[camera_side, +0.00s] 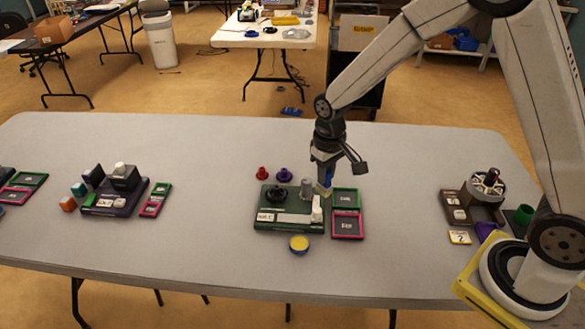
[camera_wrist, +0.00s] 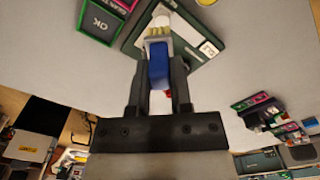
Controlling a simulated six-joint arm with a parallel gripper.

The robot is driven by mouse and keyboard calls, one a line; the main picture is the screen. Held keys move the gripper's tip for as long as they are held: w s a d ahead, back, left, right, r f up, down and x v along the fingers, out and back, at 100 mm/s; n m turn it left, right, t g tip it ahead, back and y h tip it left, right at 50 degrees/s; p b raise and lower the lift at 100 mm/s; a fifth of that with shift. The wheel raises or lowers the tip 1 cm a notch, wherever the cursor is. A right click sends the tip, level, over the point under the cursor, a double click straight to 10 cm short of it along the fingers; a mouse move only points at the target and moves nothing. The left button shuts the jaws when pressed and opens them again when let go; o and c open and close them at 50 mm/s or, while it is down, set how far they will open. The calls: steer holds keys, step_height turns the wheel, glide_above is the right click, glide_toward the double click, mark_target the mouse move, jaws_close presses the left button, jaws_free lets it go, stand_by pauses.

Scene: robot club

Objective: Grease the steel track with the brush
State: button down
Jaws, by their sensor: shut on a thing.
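My gripper (camera_side: 324,172) is shut on a blue brush (camera_wrist: 158,66) with pale yellow bristles (camera_wrist: 157,33). In the side view the brush (camera_side: 325,185) points down at the right back edge of a dark green board (camera_side: 285,222). The board carries a black round knob (camera_side: 277,193), a grey upright cylinder (camera_side: 307,188) and a white block (camera_side: 316,212). In the wrist view the bristles lie over the board (camera_wrist: 190,18) beside a pale round part; I cannot tell whether they touch it. I cannot single out the steel track for certain.
A yellow-topped round tin (camera_side: 299,244) sits in front of the board. Green (camera_side: 345,197) and pink (camera_side: 347,226) framed trays lie to its right. Red (camera_side: 262,173) and purple (camera_side: 284,174) pieces stand behind. Other stations stand left and right, with clear grey table between.

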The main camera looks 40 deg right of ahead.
steer(key=w+a+f, duration=0.3)
steer(key=a, duration=0.1)
steer(key=shift+a+f, duration=0.25)
steer(key=shift+f, duration=0.1)
